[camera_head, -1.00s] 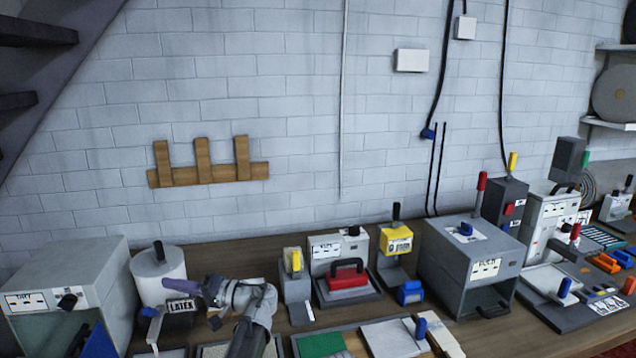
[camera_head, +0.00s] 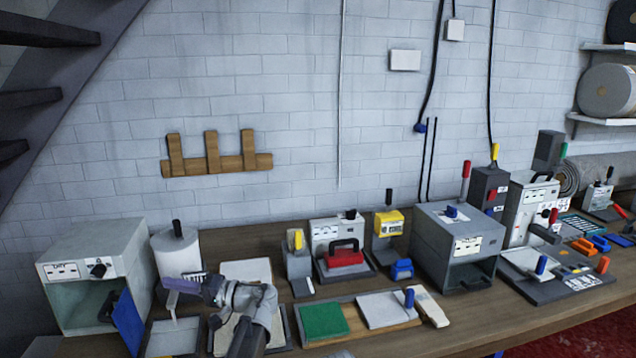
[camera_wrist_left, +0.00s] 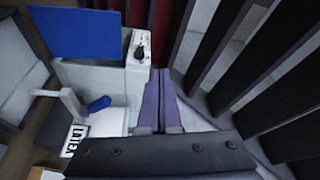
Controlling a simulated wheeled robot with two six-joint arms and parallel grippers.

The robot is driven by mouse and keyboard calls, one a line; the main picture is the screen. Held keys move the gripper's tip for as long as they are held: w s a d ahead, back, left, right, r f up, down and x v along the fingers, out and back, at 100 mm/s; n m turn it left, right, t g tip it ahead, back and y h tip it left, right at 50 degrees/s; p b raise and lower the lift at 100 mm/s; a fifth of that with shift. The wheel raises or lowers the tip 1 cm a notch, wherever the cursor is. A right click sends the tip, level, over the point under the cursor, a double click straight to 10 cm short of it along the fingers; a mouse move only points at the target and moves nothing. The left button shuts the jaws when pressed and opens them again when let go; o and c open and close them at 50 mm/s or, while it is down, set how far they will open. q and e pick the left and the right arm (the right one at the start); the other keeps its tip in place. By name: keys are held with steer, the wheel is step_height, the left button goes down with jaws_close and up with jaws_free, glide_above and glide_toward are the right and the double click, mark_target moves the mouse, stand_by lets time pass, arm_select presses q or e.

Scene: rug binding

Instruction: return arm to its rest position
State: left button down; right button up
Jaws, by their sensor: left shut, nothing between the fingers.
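My left gripper (camera_head: 185,286) shows in the camera_head view at the lower left, its purple fingers pointing left. It is over the front left part of the workbench (camera_head: 230,240), in front of a white roll (camera_head: 177,258). The left wrist view shows the purple fingers (camera_wrist_left: 155,105) side by side and shut, with nothing between them. My left arm (camera_head: 250,315) comes up from the bottom edge. My right gripper is not in view.
Left of the gripper stands a grey open-fronted box (camera_head: 60,272) with a blue panel (camera_head: 128,318). Light slabs (camera_head: 250,272) lie behind my arm; a green pad (camera_head: 324,320) lies to its right.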

arm_select(q)
steer(key=s+d+f+m+h, duration=0.1)
steer(key=s+d+f+h, duration=0.1)
steer(key=f, duration=0.3)
steer(key=s+d+f+h+b, duration=0.1)
steer(key=s+d+f+h, duration=0.2)
steer(key=f, duration=0.3)
steer(key=s+d+f+m+h, duration=0.1)
steer(key=s+d+f+h, duration=0.2)
steer(key=d+f, duration=0.1)
steer(key=shift+d+f+m+h, duration=0.3)
steer(key=shift+d+f+h, duration=0.1)
steer(key=shift+f, duration=0.4)
steer(key=s+d+f+m+h, duration=0.1)
steer(key=s+d+f+h, duration=0.2)
steer(key=d, duration=0.3)
steer(key=s+d+f+m+g+h+b, duration=0.1)
steer(key=s+d+f+h, duration=0.2)
steer(key=s+d, duration=0.2)
steer(key=s+d+f+m+h, duration=0.1)
steer(key=s+d+f+h, duration=0.2)
steer(key=s+d, duration=0.2)
steer(key=shift+d+f+g, duration=0.4)
steer(key=shift+d, duration=0.8)
